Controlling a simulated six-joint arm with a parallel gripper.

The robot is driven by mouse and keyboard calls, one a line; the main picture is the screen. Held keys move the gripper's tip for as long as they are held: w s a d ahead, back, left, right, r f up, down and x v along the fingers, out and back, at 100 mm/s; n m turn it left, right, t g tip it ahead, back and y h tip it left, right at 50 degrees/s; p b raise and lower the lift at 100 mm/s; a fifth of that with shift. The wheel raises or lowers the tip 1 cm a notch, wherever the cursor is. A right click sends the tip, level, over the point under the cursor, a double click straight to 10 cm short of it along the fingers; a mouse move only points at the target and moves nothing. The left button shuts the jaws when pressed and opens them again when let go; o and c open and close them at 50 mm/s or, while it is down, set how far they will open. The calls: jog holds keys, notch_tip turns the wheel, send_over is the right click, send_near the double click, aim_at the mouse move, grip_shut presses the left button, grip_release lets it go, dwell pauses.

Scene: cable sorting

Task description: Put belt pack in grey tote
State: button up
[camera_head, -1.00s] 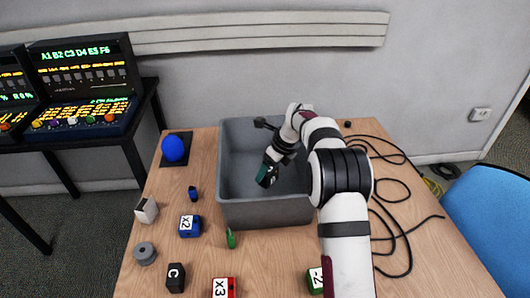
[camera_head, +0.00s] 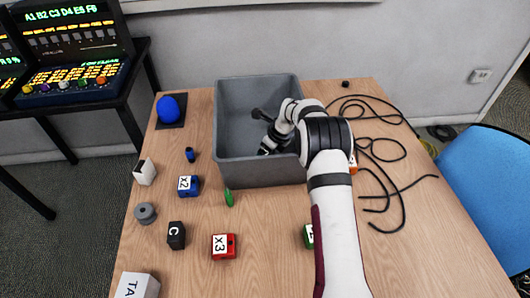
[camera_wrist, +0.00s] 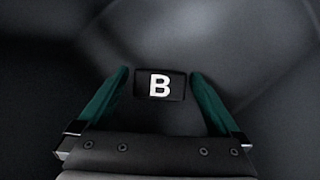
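A dark block with a white B (camera_wrist: 160,84) lies between and just beyond my fingertips in the wrist view; it may be the belt pack. A thin gap shows on each side of it. My gripper (camera_wrist: 160,78) has its two teal fingers apart, with no clear contact on the block. In the head view, my gripper (camera_head: 265,151) is down inside the grey tote (camera_head: 264,174), near its front wall. The fingertips are mostly hidden behind that wall, and the block does not show there.
A red X3 block (camera_head: 223,246) and a green item (camera_head: 228,198) lie in front. Black cables (camera_head: 385,175) lie at right.

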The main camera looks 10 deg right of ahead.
jog(key=v, duration=1.2)
jog(key=shift+r, duration=0.15)
